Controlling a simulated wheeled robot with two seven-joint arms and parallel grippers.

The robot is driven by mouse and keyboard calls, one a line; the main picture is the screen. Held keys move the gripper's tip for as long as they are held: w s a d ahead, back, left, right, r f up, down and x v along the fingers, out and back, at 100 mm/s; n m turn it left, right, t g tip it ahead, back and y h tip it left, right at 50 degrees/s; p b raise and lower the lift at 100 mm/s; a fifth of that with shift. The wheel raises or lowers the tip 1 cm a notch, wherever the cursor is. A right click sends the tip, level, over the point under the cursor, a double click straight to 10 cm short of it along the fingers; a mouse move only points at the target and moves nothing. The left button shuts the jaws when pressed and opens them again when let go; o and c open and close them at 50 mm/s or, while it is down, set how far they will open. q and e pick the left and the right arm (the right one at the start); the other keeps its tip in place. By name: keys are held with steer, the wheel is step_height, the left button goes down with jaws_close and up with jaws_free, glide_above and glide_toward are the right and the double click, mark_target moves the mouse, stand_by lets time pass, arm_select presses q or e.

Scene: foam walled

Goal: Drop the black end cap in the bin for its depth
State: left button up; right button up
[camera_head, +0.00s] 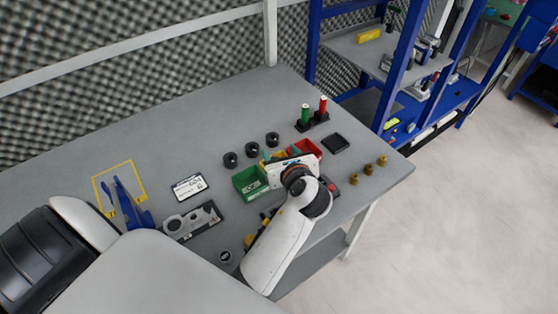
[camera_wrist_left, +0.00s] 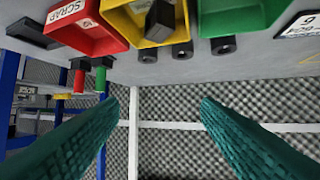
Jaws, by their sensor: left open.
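My left gripper (camera_head: 267,158) is over the row of small bins; in the left wrist view its two teal fingers (camera_wrist_left: 158,100) are wide apart with nothing between the tips. A black block-like piece, seemingly the end cap (camera_wrist_left: 160,20), shows against the yellow bin (camera_wrist_left: 118,18); I cannot tell whether it is inside or above it. The green bin (camera_head: 247,187) and red bin (camera_head: 309,147) flank the yellow one, which the gripper mostly hides in the head view. The red bin has a SCRAP label (camera_wrist_left: 66,11). My right gripper is not in view.
Three black round pieces (camera_head: 252,149) stand behind the bins. A stand holds a green and a red cylinder (camera_head: 323,105). A white display card (camera_head: 189,187), a grey fixture (camera_head: 192,221) and a blue stand (camera_head: 128,203) are left. Brass pieces (camera_head: 368,169) are right. The table's back left is clear.

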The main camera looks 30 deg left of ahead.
arm_select(q)
steer(key=p+v, duration=0.2)
steer(key=v, duration=0.3)
steer(key=shift+p, duration=0.35)
steer(key=shift+f, duration=0.1)
